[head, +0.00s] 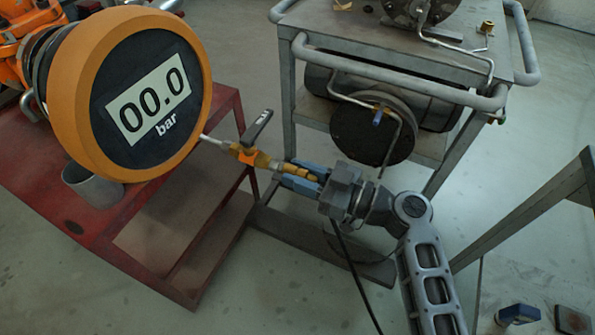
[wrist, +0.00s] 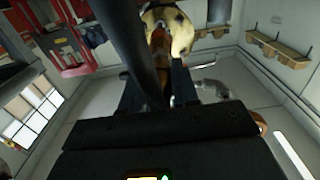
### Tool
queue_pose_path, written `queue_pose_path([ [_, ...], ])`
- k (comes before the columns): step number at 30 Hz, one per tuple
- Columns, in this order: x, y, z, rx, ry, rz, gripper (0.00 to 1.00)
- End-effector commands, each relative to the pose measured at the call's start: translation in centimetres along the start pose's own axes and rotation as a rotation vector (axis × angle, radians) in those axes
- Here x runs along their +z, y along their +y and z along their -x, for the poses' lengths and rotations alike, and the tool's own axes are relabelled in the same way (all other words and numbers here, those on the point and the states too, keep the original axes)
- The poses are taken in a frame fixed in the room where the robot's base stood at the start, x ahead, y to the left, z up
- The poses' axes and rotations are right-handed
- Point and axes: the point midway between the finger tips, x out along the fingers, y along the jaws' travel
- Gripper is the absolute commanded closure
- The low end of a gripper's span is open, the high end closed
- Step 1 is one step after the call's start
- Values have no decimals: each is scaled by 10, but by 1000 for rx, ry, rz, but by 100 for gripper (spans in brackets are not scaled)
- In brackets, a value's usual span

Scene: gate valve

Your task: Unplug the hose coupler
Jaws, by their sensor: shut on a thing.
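The brass hose coupler (head: 300,171) sits at the end of a short line beside the gauge in the head view. My gripper (head: 291,176), with blue fingers, is shut on it from the right. The coupler is in line with the orange-yellow valve (head: 247,155), which has a black lever (head: 258,127); they look joined, though the exact seam is too small to tell. A dark hose (head: 352,262) hangs down below my gripper.
A large orange gauge (head: 148,95) reading 00.0 bar stands over a red bench (head: 210,210) at the left. A grey cart (head: 400,55) with tube rails and a dark cylinder (head: 372,135) stands close behind my gripper. Floor is open at the lower middle.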

Motion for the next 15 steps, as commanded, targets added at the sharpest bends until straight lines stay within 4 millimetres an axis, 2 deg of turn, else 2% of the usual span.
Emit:
queue_pose_path([
  [15,0,0,7,0,1,0,100],
])
